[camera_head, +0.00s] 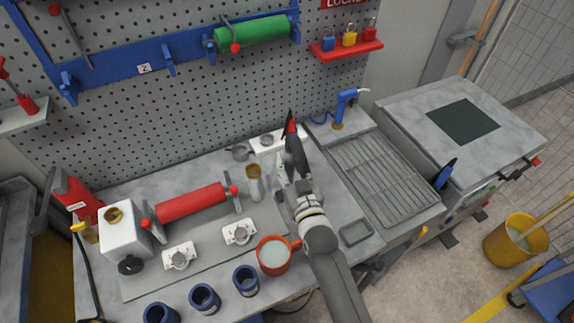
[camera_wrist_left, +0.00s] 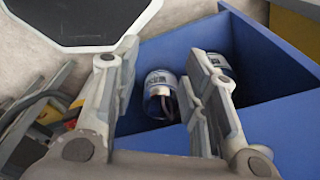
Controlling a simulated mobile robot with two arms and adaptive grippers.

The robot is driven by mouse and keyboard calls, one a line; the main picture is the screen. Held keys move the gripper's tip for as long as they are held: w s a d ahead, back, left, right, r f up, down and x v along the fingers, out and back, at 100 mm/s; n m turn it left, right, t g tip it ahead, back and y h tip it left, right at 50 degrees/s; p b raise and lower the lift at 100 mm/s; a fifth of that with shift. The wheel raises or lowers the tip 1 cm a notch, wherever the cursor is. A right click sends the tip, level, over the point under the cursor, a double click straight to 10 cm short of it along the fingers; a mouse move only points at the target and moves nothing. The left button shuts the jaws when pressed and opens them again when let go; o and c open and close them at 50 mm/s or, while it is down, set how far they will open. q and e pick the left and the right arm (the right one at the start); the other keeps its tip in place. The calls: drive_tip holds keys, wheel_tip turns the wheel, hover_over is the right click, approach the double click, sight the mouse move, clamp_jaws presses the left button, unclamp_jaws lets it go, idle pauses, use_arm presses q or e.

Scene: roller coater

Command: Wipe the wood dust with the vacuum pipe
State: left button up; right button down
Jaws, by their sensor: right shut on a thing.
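My right gripper (camera_head: 291,162) reaches over the back right of the bench, shut on a dark, narrow thing with a red part (camera_head: 291,127) that points up toward the pegboard. The gripper hides much of it, and I cannot tell whether it is the vacuum pipe. A black hose with a yellow end (camera_head: 80,228) runs down the bench's left edge. No wood dust can be made out. My left gripper (camera_wrist_left: 166,75) shows only in the left wrist view. Its fingers are apart with nothing held between them, above a blue bin holding cans (camera_wrist_left: 158,84).
The grey bench (camera_head: 335,190) carries a red roller (camera_head: 190,205), an orange mug (camera_head: 274,254), several blue cups (camera_head: 204,298) and a white box (camera_head: 124,235). A blue-handled tool (camera_head: 346,103) stands by a ribbed tray (camera_head: 375,172). A yellow bucket (camera_head: 512,240) stands on the floor.

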drive_tip(key=w+d, duration=0.4)
drive_tip(key=d, duration=0.7)
drive_tip(key=shift+w+d, duration=0.3)
drive_tip(key=shift+w, duration=0.1)
idle(0.6)
drive_tip(key=shift+r, duration=2.95)
